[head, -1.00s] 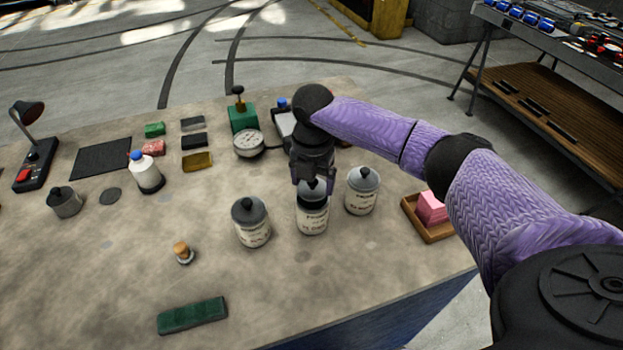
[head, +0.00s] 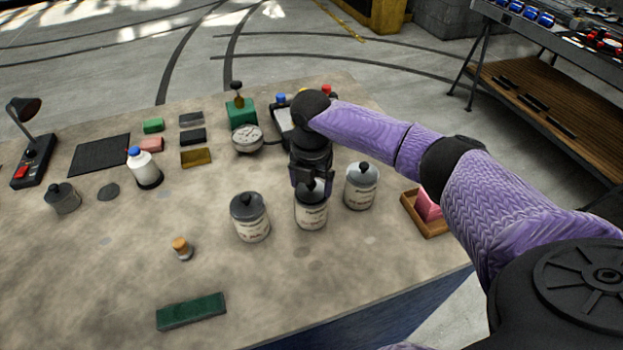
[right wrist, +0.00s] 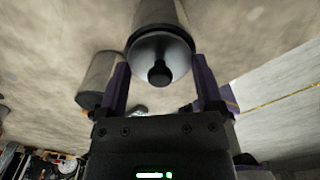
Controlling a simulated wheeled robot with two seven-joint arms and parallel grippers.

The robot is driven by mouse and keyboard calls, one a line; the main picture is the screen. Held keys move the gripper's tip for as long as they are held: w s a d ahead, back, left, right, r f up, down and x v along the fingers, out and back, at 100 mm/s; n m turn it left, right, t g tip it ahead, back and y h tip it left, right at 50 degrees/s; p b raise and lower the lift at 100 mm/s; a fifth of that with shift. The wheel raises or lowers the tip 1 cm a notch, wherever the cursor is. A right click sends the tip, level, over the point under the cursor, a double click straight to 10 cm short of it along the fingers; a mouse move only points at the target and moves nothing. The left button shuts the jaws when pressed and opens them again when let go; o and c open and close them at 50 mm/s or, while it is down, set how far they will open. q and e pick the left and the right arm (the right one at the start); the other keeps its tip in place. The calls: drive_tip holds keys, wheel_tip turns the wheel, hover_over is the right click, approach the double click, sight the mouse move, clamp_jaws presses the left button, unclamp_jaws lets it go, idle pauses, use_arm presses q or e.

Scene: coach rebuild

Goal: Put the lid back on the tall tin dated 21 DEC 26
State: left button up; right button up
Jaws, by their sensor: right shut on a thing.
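Three tall pale tins with labels stand in a row: a left tin (head: 252,226), a middle tin (head: 311,216) and a right tin (head: 360,195). The label dates are too small to read. My right gripper (head: 312,184) points down over the middle tin and is shut on its grey lid (right wrist: 160,48), which has a black knob (right wrist: 160,74). In the right wrist view the purple fingers are on either side of the lid, which sits on the tin's top with no clear gap. The left and right tins have lids on. My left gripper is not in view.
A gauge (head: 247,139) and a green box (head: 241,112) stand behind the tins. A wooden tray (head: 427,222) with a pink block is at the right. The bench's front middle is clear.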

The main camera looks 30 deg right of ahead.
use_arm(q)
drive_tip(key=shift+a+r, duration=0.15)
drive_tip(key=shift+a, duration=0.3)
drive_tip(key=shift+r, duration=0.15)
use_arm(e)
drive_tip(key=shift+p, duration=0.3)
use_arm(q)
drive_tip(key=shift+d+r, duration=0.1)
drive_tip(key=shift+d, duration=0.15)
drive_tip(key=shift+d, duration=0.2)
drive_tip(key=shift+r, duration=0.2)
use_arm(e)
drive_tip(key=shift+f, duration=0.1)
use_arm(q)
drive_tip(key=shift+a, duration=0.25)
